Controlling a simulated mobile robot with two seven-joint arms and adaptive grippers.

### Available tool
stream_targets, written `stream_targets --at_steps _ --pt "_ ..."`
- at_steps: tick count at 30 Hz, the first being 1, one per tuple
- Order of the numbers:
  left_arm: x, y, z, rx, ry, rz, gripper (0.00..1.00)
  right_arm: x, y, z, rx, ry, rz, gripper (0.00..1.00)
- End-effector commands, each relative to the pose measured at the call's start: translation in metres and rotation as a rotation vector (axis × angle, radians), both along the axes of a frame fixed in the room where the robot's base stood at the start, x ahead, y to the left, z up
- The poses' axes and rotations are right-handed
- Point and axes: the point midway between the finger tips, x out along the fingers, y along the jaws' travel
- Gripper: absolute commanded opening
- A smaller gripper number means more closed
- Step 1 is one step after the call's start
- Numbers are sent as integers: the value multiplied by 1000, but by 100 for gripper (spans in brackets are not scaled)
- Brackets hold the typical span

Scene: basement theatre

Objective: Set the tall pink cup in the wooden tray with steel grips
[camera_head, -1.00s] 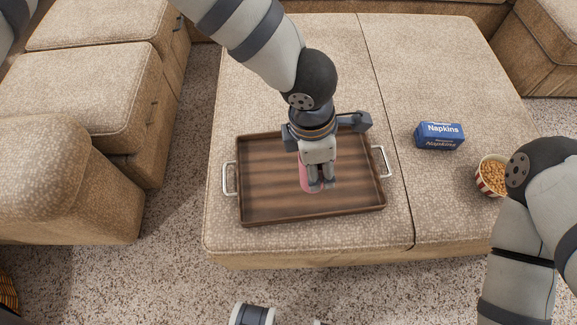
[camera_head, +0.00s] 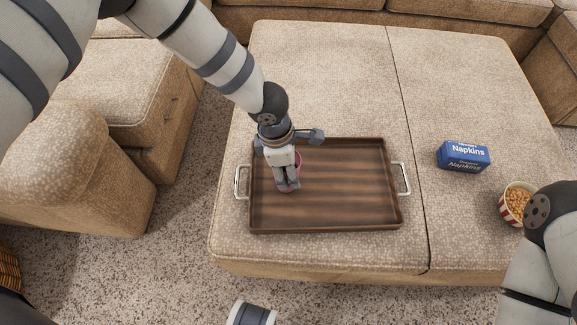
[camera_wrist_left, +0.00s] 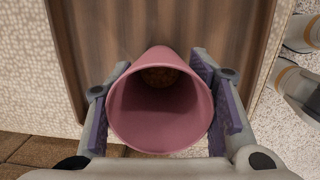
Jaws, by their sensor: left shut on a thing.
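The tall pink cup (camera_wrist_left: 160,125) is between the fingers of my left gripper (camera_wrist_left: 163,105), its open mouth facing the left wrist camera. I cannot tell whether the cup's base touches the tray. My right gripper is out of view.
The tray lies on a beige ottoman (camera_head: 320,70). A blue napkin box (camera_head: 463,156) and a striped tub of snacks (camera_head: 516,204) stand to its right, the tub near my right arm. The middle and right of the tray are bare.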

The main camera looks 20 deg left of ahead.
Motion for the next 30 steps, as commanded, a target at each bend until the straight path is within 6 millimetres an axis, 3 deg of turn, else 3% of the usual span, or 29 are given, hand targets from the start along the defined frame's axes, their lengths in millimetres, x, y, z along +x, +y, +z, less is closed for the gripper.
stream_targets --at_steps 2,3,6,16,27,30 --pt "-1 0 -3 1 1 1 36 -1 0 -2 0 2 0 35" --pt "-1 0 -4 1 1 1 50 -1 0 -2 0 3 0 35" --pt "0 0 -3 0 1 0 68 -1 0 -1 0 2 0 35" --pt "1 0 3 0 -2 0 68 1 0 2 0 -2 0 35" --pt "-4 12 95 -2 -5 2 68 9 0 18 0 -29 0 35" --pt "-6 15 111 -1 -2 1 68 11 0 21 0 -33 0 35"
